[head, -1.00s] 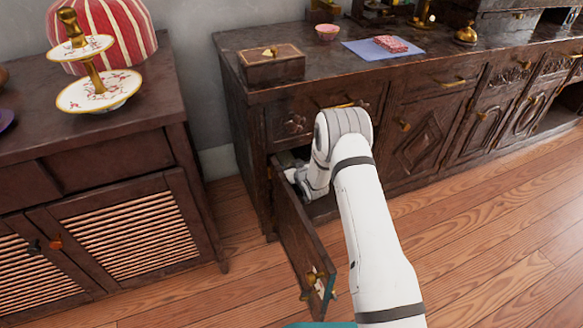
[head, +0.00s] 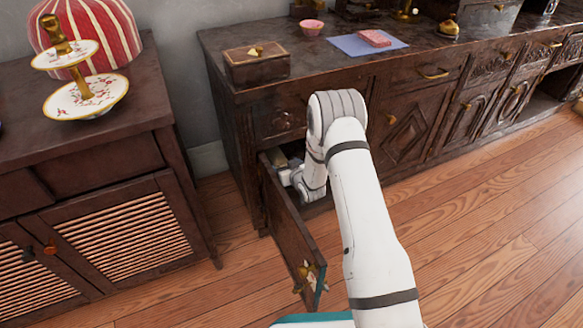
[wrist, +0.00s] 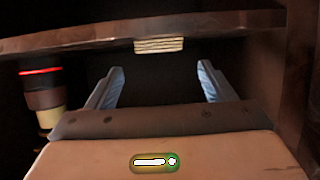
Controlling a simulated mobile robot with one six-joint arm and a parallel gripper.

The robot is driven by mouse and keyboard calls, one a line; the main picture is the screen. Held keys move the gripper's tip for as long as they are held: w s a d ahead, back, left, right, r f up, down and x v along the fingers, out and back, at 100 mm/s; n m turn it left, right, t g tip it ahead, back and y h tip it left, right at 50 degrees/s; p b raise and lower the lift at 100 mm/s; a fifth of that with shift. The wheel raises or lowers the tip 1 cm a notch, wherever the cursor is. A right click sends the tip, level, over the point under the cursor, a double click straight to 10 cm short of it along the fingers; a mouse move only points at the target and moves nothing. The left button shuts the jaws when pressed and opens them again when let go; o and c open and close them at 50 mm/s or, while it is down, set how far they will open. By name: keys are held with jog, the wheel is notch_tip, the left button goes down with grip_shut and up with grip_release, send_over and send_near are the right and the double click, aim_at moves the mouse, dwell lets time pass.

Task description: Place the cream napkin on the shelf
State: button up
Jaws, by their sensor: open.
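My gripper (wrist: 159,82) is open, with its two pale blue-grey fingers apart and nothing between them. A small cream piece with layered, folded-looking edges, which looks like the cream napkin (wrist: 159,44), shows at the edge of a dark wooden shelf (wrist: 90,40) in the wrist view. It lies beyond the fingertips, in line with the gap between them, and is apart from them. I cannot tell exactly how it rests on the shelf. In the head view my wrist is at the open cupboard, and the fingers are hidden.
The open cupboard door (head: 290,235) stands beside my arm on the left. A cylindrical thing with a red band (wrist: 42,95) is left of my fingers. On the sideboard top are a wooden box (head: 257,70), a pink bowl (head: 312,27) and a blue cloth (head: 352,45). Floor is free at right.

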jog(key=s+d+r+m+g+h+p, duration=0.1)
jog(key=s+d+r+g+h, duration=0.1)
jog(key=s+d+r, duration=0.4)
jog(key=s+d+r+g+h, duration=0.1)
jog(key=s+r, duration=0.2)
jog(key=r, duration=0.4)
jog(key=s+d+r+m+g+h+p, duration=0.1)
jog(key=s+d+r+g+h, duration=0.1)
jog(key=s+d+r, duration=0.4)
jog(key=s+r+m+g, duration=0.1)
jog(key=s+r+g, duration=0.2)
jog(key=s, duration=1)
jog(key=s+r+m+g, duration=0.1)
jog(key=s+r+g, duration=0.2)
jog(key=s+r, duration=0.7)
jog(key=s, duration=0.4)
jog(key=shift+d+m+g, duration=0.3)
notch_tip(320, 180, up, 39)
jog(key=t+p, duration=0.1)
jog(key=p, duration=3.4)
jog(key=shift+s+t+p, duration=0.2)
jog(key=shift+t+p, duration=0.1)
jog(key=shift+p, duration=0.05)
